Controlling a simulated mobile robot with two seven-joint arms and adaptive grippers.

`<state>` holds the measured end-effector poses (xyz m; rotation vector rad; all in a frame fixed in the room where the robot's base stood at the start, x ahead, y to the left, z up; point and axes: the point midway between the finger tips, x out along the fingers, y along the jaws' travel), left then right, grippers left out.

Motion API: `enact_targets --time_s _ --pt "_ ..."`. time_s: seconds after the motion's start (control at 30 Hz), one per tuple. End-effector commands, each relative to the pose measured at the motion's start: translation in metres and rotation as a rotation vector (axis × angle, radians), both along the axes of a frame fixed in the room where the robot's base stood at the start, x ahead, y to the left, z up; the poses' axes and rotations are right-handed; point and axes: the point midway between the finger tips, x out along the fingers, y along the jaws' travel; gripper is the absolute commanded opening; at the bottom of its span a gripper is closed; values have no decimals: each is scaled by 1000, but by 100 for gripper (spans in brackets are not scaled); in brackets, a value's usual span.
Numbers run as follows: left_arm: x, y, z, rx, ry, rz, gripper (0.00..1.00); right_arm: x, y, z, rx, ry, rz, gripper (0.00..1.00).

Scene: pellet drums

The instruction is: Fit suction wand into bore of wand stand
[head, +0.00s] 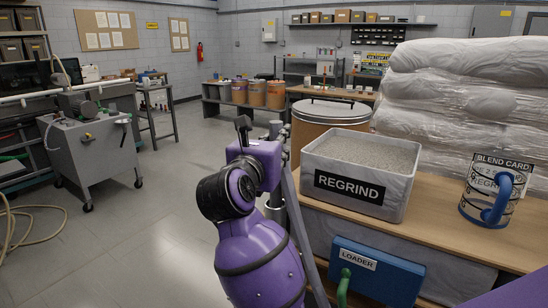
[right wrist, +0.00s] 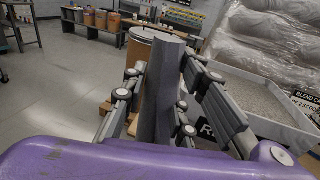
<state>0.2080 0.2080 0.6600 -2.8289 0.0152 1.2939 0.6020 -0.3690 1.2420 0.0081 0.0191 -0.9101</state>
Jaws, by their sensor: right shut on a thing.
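My right gripper (right wrist: 160,95) shows in the right wrist view, its jointed grey fingers on both sides of a dark grey upright shaft, the suction wand (right wrist: 159,85). It is shut on the wand, which stands roughly upright. In the head view my purple right arm rises in the middle and hides most of the gripper. A short grey length of the wand (head: 275,130) shows just past the wrist. I cannot make out the wand stand or its bore in either view. My left gripper is in neither view.
A drum with a pale lid (head: 325,112) stands beyond the gripper. The REGRIND bin (head: 362,197) and a blue-handled jug (head: 490,195) stand on the bench (head: 450,236) at right. A blue LOADER box (head: 375,270) is in front. The floor (head: 140,240) at left is mostly clear.

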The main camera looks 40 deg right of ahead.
Motion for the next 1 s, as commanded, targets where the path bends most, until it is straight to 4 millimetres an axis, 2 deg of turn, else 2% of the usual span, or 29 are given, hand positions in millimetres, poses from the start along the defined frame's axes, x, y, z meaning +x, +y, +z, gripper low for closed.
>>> enact_targets --time_s 0.1,0.2,0.7,0.73,0.83,1.0 --pt "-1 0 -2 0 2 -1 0 0 0 -20 -4 5 0 0" --pt "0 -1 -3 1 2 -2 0 0 0 -30 -3 2 0 0" --pt "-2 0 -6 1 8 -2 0 0 0 -38 -2 -2 0 0" --pt "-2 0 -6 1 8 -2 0 0 0 -38 -2 -2 0 30" --pt "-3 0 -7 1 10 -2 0 0 0 -37 -2 -2 0 43" --pt "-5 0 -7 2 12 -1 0 0 0 -37 -2 -2 0 45"
